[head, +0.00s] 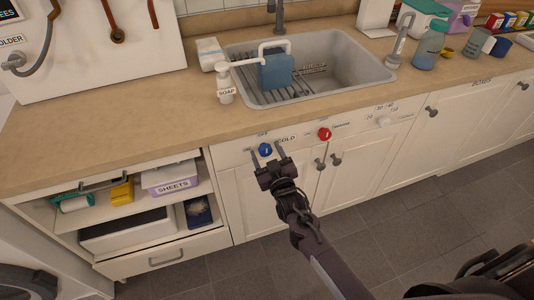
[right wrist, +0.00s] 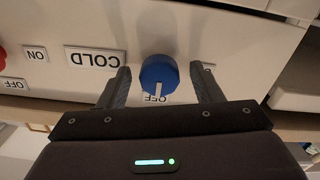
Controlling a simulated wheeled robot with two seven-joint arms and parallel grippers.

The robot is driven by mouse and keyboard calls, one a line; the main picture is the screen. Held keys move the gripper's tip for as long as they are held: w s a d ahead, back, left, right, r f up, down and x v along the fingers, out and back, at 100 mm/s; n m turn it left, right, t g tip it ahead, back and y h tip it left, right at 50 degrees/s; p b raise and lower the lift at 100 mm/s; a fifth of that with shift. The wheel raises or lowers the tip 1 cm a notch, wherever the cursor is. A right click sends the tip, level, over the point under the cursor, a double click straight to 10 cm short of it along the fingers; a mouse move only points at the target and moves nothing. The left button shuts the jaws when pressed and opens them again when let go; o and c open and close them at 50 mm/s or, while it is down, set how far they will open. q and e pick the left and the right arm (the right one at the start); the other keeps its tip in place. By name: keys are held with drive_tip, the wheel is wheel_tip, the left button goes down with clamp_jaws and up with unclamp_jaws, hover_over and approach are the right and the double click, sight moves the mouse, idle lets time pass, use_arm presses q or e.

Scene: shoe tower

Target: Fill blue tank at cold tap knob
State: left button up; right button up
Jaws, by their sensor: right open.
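The blue cold tap knob (head: 265,150) sits on the cabinet front below the sink, left of the COLD label. In the right wrist view the knob (right wrist: 158,72) shows its white mark pointing at the OFF label (right wrist: 154,98). My right gripper (head: 267,158) is open, with one finger on each side of the knob and a visible gap around it. The blue tank (head: 277,72) stands upright in the sink (head: 345,65), on a rack below the grey faucet (head: 279,14). Its water level cannot be seen. My left gripper is not in view.
A red knob (head: 325,134) and a white knob (head: 384,121) are further right on the panel. Cabinet handles (head: 336,159) stick out below the panel. The counter at left is clear.

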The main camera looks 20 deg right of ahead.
drive_tip(key=s, duration=0.7)
drive_tip(key=shift+s+d, duration=0.15)
drive_tip(key=shift+s, duration=0.25)
drive_tip(key=s+f+g, duration=0.3)
drive_tip(key=s+f, duration=0.1)
drive_tip(key=f, duration=0.5)
drive_tip(key=s+f+g, duration=0.2)
drive_tip(key=s+f, duration=0.3)
drive_tip(key=f, duration=0.4)
drive_tip(key=s+f+g, duration=0.3)
drive_tip(key=s+f, duration=0.1)
drive_tip(key=f, duration=0.6)
drive_tip(key=s+d+f+g, duration=0.2)
drive_tip(key=s+f+g, duration=0.2)
drive_tip(key=s+f, duration=0.4)
drive_tip(key=s+d+f+g, duration=0.3)
drive_tip(key=s+f+g, duration=0.2)
drive_tip(key=s, duration=1.6)
wheel_tip(320, 180, down, 3)
drive_tip(key=shift+d+h, duration=0.2)
drive_tip(key=shift+h, duration=0.1)
